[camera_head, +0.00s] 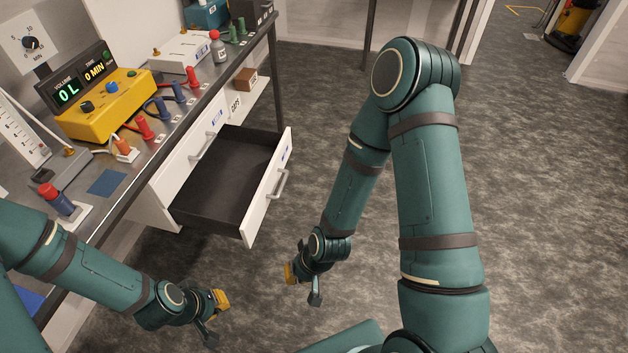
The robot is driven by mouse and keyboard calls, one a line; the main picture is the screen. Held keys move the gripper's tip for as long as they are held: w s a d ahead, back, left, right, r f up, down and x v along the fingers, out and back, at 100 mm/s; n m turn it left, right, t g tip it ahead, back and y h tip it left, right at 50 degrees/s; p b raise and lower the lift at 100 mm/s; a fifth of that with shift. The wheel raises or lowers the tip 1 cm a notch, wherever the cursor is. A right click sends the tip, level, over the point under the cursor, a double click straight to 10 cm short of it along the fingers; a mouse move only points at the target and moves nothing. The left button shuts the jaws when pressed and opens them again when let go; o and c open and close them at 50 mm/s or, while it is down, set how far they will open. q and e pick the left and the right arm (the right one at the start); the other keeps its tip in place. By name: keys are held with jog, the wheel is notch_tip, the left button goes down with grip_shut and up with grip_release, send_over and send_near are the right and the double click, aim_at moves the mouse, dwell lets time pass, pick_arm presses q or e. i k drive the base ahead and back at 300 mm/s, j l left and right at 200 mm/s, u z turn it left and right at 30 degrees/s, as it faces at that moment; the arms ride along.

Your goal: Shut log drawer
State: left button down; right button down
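The log drawer (232,181) is pulled well out of the bench front. Its dark tray looks empty, and its white front carries a grey bar handle (279,184) and a small blue label. My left gripper (215,318) is below and left of the drawer in the picture, apart from it, with its yellow and dark fingers spread and nothing between them. My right gripper (301,288) is below and right of the drawer front, also apart from it. Its yellow and dark fingers are spread and empty.
The bench top (180,132) holds a yellow meter box (105,107), several red and blue valves, a capped bottle (218,47) and a white device (181,52). A closed drawer sits beside the open one. An open shelf with a brown box (246,79) lies beyond. The floor right of the drawer is clear.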

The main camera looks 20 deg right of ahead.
aim_at(229, 192)
jog(key=z, duration=0.35)
jog(key=i+u, duration=0.8)
jog(key=i, duration=0.2)
